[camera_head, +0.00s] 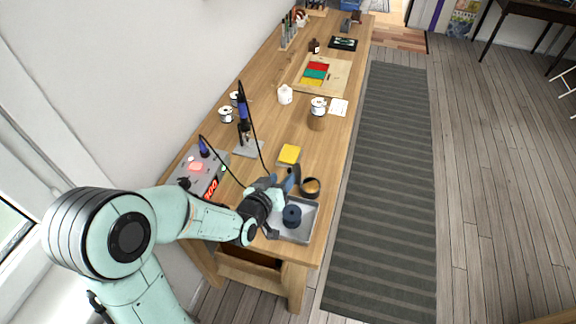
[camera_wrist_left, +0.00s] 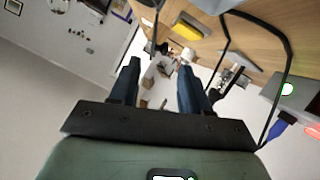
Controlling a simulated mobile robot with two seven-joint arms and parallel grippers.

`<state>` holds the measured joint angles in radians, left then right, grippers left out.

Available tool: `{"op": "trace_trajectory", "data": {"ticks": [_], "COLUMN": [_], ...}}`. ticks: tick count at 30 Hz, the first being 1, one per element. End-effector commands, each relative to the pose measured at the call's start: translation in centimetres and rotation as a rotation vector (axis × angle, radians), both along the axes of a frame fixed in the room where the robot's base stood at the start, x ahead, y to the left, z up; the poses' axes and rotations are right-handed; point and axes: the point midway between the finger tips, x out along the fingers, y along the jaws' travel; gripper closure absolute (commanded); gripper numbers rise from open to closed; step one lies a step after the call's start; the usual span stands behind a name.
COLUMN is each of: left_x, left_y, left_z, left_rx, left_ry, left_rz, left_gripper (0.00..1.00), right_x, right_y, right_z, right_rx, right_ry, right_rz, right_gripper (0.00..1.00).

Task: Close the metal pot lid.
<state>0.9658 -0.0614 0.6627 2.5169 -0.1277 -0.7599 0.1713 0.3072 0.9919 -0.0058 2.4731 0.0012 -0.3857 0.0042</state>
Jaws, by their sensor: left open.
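A small dark round pot (camera_head: 310,188) with a tan-brown top or inside stands at the table's near right edge. I cannot tell for sure whether it is the metal pot, and I cannot make out its lid. A dark blue round piece (camera_head: 291,216) sits in a grey tray (camera_head: 301,233) just nearer than the pot. My left gripper (camera_head: 293,176) is above the table, left of the pot and close to it in the picture. Its two blue fingers are apart with nothing between them in the left wrist view (camera_wrist_left: 158,70). My right gripper is out of view.
A yellow block (camera_head: 289,155) lies beyond the gripper. A soldering station (camera_head: 202,172) with a cable is at left, with a stand (camera_head: 247,147) beyond it. White jars (camera_head: 285,95) and a board (camera_head: 341,78) are farther along. The table's right edge borders open floor.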

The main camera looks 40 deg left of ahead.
Motion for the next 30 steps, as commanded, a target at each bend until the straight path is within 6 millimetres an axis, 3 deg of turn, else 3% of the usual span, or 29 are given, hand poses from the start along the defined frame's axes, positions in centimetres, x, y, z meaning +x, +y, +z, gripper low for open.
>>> {"op": "trace_trajectory", "data": {"ticks": [9, 23, 27, 28, 30], "left_x": [4.1, 5.1, 5.1, 5.1, 5.1], "left_y": [0.7, 0.9, 0.9, 0.9, 0.9], "left_z": [-1.7, -2.0, -2.0, -2.0, -2.0], "left_rx": [-0.002, 0.000, 0.000, 0.000, 0.001], "left_ry": [0.000, 0.001, 0.001, 0.002, 0.002], "left_rz": [0.000, 0.001, 0.001, 0.001, 0.002], "left_gripper": [0.53, 0.53, 0.95, 1.00, 1.00], "right_x": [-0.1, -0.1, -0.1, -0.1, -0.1], "right_y": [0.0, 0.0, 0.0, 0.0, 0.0], "right_z": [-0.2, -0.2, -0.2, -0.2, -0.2], "right_rx": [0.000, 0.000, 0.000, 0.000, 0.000], "right_ry": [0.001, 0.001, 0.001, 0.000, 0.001], "right_rz": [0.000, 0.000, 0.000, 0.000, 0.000], "right_gripper": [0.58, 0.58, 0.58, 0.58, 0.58]}}
